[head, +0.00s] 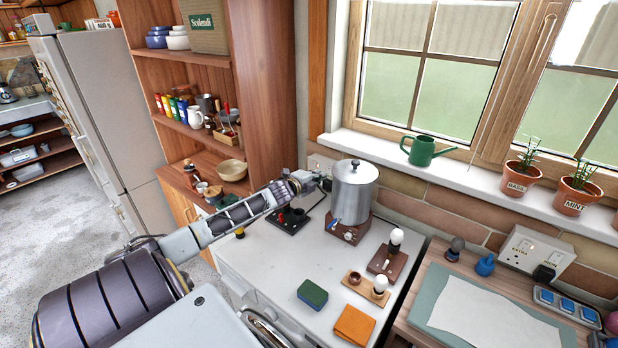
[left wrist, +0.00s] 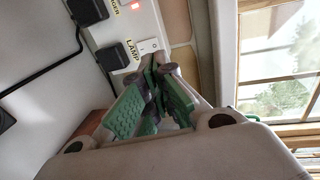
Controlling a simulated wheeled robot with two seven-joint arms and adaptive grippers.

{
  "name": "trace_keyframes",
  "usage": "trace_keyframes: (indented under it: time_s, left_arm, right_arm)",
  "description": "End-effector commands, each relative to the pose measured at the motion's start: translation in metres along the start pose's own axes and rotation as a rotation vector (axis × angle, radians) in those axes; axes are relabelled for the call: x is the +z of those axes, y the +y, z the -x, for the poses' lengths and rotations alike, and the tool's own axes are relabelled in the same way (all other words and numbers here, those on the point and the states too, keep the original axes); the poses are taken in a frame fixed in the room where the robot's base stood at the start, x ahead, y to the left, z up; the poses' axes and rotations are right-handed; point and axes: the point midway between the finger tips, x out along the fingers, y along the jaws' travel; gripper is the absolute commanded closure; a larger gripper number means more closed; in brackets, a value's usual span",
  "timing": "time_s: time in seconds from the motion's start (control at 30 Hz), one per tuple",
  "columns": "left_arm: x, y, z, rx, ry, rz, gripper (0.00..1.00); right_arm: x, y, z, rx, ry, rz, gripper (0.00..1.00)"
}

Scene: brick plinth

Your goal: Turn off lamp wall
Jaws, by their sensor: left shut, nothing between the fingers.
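The wall socket panel (left wrist: 166,30) carries a white rocker switch (left wrist: 148,45) beside the label LAMP, with a black plug (left wrist: 113,57) next to it. A red light glows by the other switch; none shows at the lamp one. In the head view the panel (head: 318,162) is partly hidden behind my left gripper (head: 325,184) and the metal urn. My left gripper (left wrist: 160,78) is shut and empty, its fingertips just below the lamp switch in the picture; I cannot tell whether they touch. A bulb on a brown base (head: 386,262) stands on the counter. My right gripper is not in view.
The metal urn (head: 354,190) stands close right of my left gripper. A black stand (head: 289,222) is below it. A second bulb (head: 381,286), a green sponge (head: 312,293) and an orange cloth (head: 355,325) lie in front. A wooden shelf (head: 245,90) rises to the left.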

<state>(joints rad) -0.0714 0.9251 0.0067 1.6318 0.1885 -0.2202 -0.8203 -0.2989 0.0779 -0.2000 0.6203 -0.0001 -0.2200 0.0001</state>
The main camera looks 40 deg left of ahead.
Motion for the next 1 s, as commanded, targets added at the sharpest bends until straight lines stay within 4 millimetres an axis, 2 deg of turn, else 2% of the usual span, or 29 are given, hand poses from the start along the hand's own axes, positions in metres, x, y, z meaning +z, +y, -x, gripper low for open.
trace_keyframes:
  time_s: [1.0]
  left_arm:
    - [-0.001, -0.012, 0.053, 0.001, 0.001, 0.000, 1.00]
  right_arm:
    - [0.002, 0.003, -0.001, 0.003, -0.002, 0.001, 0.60]
